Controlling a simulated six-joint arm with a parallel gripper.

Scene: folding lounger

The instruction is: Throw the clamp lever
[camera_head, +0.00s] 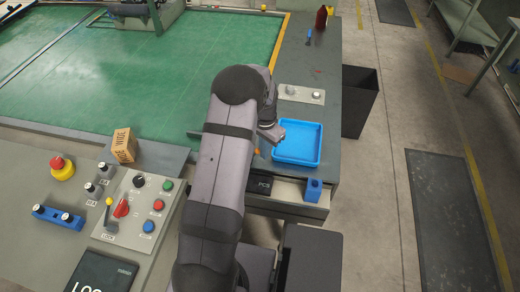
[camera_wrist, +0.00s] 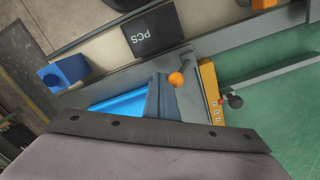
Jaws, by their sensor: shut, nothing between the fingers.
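An orange ball knob (camera_wrist: 176,79) shows just beyond my fingertips in the wrist view. A bit of orange (camera_head: 257,151) also shows beside my arm in the head view. An orange block (camera_wrist: 210,92) with a small red-tipped handle (camera_wrist: 235,101) sits to its right at the green mat's edge. Neither part is labelled, so I cannot tell for certain which is the clamp lever. My gripper (camera_wrist: 161,80) is shut and empty, close to the orange knob; contact cannot be told. In the head view my arm partly hides this area, and my gripper (camera_head: 272,134) is beside the blue tray.
The blue tray (camera_head: 298,143) lies on the bench's right side, with a blue block (camera_head: 313,189) in front. A control panel (camera_head: 139,208) with buttons and a yellow-knobbed lever is at left, near a cardboard box (camera_head: 123,145). The green mat (camera_head: 150,65) is largely clear.

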